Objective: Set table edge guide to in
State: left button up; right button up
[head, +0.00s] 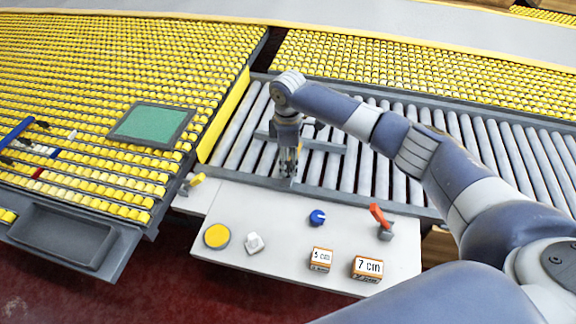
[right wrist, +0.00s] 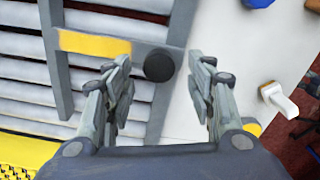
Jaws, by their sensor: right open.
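The edge guide is a grey bar (head: 326,146) lying across the rollers in the head view. In the right wrist view, its stem carries a yellow strip (right wrist: 95,44) and has a round black knob (right wrist: 159,65) at its end near the table rail. My right gripper (head: 288,172) points down over the near edge of the roller table and hides the stem and knob in the head view. In the right wrist view my right gripper (right wrist: 165,95) is open and empty, with the knob between and beyond its fingertips. Contact cannot be told. My left gripper is not in view.
A pale panel (head: 290,220) in front holds a yellow button (head: 216,236), a white switch (head: 254,243), a blue knob (head: 317,217), a red lever (head: 380,216) and boxes labelled 5 cm (head: 321,258) and 7 cm (head: 367,267). A green pad (head: 150,124) lies on the yellow rollers.

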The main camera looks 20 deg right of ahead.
notch_tip(320, 180, up, 8)
dwell(0.7)
